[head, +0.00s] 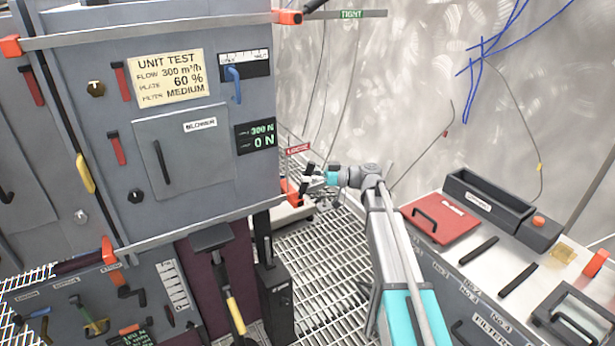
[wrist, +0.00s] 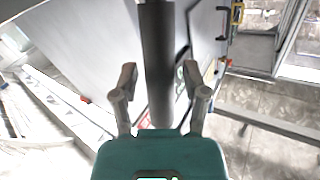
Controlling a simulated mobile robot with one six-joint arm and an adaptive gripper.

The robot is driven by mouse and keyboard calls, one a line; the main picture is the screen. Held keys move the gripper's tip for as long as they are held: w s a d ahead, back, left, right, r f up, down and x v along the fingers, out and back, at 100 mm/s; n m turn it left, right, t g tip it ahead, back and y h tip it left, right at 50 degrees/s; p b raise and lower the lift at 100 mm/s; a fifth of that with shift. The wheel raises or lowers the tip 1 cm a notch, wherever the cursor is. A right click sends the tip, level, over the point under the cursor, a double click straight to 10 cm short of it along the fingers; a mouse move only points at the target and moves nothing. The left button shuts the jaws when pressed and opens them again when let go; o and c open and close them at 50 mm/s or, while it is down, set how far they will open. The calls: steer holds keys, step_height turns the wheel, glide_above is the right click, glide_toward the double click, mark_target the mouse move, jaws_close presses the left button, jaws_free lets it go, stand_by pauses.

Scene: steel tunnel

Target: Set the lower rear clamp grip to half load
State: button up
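The lower rear clamp (head: 291,189), an orange block, sits at the right end of the lower rail on the grey cabinet. A red sign (head: 298,149), probably reading LOOSE, is just above it. My gripper (head: 314,180) is beside this clamp. In the wrist view a dark round bar (wrist: 158,60), apparently the clamp grip, runs between the fingers of my gripper (wrist: 160,80). A gap shows on each side of the bar, so the fingers are open around it. The cabinet's load display (head: 256,136) reads 300 N above and 0 N below.
The upper clamp (head: 288,17) has a bar reaching right to a green TIGHT sign (head: 350,14). A bench (head: 480,262) with a red plate (head: 441,221) and black bin (head: 488,202) stands at the right. Grating floor (head: 320,265) lies between cabinet and bench.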

jaws_close()
steer(key=shift+a, duration=0.15)
